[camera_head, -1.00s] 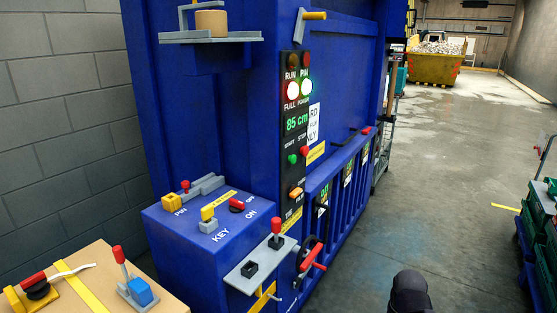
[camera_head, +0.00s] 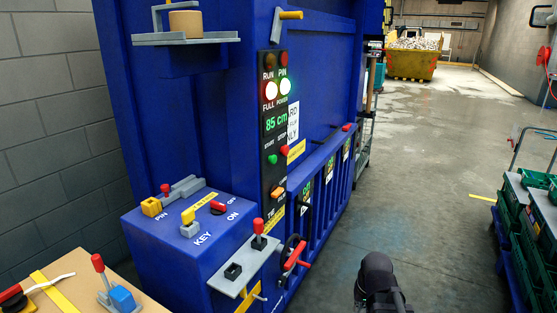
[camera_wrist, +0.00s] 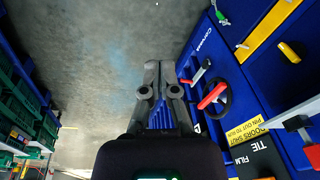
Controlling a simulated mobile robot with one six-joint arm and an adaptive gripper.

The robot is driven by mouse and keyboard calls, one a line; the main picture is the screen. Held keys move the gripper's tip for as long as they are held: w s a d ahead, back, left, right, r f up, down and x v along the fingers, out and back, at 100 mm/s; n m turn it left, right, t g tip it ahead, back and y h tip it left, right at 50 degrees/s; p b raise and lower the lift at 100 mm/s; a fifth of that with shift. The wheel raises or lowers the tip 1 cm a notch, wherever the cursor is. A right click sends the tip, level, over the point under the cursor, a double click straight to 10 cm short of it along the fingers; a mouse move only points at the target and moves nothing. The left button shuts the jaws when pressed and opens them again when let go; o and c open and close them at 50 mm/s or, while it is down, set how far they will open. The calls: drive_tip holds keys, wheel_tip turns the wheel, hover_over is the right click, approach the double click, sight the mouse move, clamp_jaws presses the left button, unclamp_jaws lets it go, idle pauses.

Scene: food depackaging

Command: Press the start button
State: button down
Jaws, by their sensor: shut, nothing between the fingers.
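The start button (camera_head: 272,159) is a small green button on the black control panel of the blue machine, under the word START and below the "85 cm" display (camera_head: 275,123). The red stop button (camera_head: 284,150) sits just to its right. In the wrist view my gripper (camera_wrist: 160,66) is shut and empty, pointing over the floor beside the machine. The red-handled wheel (camera_wrist: 213,97) is to its right there. The start button is not clear in the wrist view. In the head view my dark arm part shows at the bottom, well right of the panel and apart from it.
A blue box with a yellow key and red switch (camera_head: 218,207) juts out left of the panel. A grey plate with a red-knobbed lever (camera_head: 258,235) sticks out below it. Green crates (camera_head: 538,215) stand at the right. The floor (camera_head: 430,170) between is clear.

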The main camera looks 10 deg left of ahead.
sight(272, 159)
drive_tip(key=w+a+r+m+t+y+p, duration=0.2)
drive_tip(key=w+a+r, duration=0.4)
drive_tip(key=w, duration=0.5)
drive_tip(key=w+a+r+m+t+y+p, duration=0.2)
drive_tip(key=w+a+r+t+p, duration=0.3)
drive_tip(key=w+r, duration=0.6)
drive_tip(key=w+a+r+m+t+y+p, duration=0.1)
drive_tip(key=w+a+r+t+p, duration=0.3)
drive_tip(key=w+a+r, duration=0.4)
drive_tip(key=w+m+t, duration=0.1)
drive_tip(key=w, duration=0.3)
drive_tip(key=shift+w+a+r+y, duration=0.3)
drive_tip(key=shift+w+r+y, duration=0.1)
drive_tip(key=shift+a, duration=0.15)
drive_tip(key=w+a, duration=0.3)
drive_tip(key=a, duration=0.5)
drive_tip(key=shift+a, duration=0.1)
drive_tip(key=shift+w+a, duration=0.3)
drive_tip(key=shift+w, duration=0.05)
